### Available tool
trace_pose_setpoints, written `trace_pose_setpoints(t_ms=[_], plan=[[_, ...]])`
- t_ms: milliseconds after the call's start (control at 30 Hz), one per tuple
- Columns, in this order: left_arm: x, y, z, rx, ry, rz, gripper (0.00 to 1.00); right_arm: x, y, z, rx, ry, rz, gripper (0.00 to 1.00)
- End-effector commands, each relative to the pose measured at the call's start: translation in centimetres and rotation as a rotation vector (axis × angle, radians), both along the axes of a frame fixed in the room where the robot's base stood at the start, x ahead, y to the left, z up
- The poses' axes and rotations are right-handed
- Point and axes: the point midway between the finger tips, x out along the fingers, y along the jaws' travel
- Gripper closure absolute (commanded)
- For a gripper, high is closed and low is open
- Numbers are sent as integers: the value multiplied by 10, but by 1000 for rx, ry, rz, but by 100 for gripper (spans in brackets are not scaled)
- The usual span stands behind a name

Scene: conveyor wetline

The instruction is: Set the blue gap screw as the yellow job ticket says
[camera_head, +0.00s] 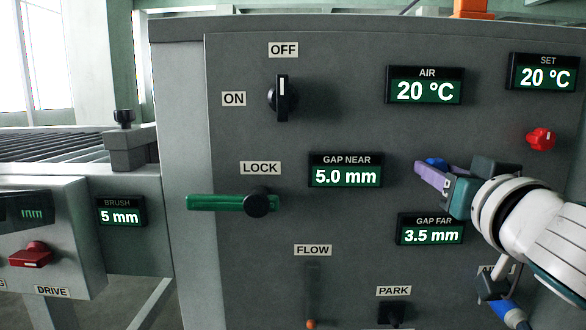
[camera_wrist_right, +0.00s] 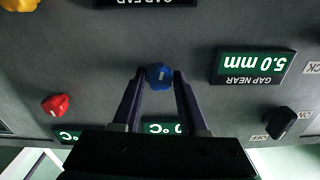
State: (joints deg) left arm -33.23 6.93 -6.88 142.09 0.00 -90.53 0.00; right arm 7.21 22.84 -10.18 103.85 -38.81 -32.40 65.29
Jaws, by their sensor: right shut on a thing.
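The blue gap screw (camera_head: 436,162) is a round blue knob on the grey panel, mostly hidden behind my right gripper (camera_head: 428,171) in the head view. In the wrist view the blue gap screw (camera_wrist_right: 159,77) sits between the two purple fingertips of my right gripper (camera_wrist_right: 160,80), which is shut on it. The GAP NEAR display (camera_head: 346,170) reads 5.0 mm, also in the wrist view. The GAP FAR display (camera_head: 431,230) reads 3.5 mm. The green LOCK lever (camera_head: 225,203) lies horizontal, pointing left. No yellow job ticket shows. My left gripper is not in view.
A black OFF/ON switch (camera_head: 281,97) points up at OFF. AIR (camera_head: 425,85) and SET (camera_head: 543,72) displays both read 20 °C. A red knob (camera_head: 541,139) sits at the right. A yellow knob (camera_wrist_right: 18,4) shows in the wrist view. The roller conveyor (camera_head: 60,150) is left.

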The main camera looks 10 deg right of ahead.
Motion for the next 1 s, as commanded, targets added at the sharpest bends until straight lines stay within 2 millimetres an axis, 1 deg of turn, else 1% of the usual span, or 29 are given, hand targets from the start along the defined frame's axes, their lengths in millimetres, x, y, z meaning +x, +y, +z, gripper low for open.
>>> trace_pose_setpoints(t_ms=[167, 433, 733, 900, 1000], plan=[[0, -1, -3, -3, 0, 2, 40, 0, 0, -1, 51, -12, 0, 98], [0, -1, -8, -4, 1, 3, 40, 0, 0, -1, 278, -66, -1, 98], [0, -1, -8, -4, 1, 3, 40, 0, 0, 0, 298, -71, 0, 98], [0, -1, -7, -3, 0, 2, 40, 0, 0, 0, 440, -104, -2, 98], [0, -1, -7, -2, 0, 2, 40, 0, 0, 0, 439, -105, 0, 98]])
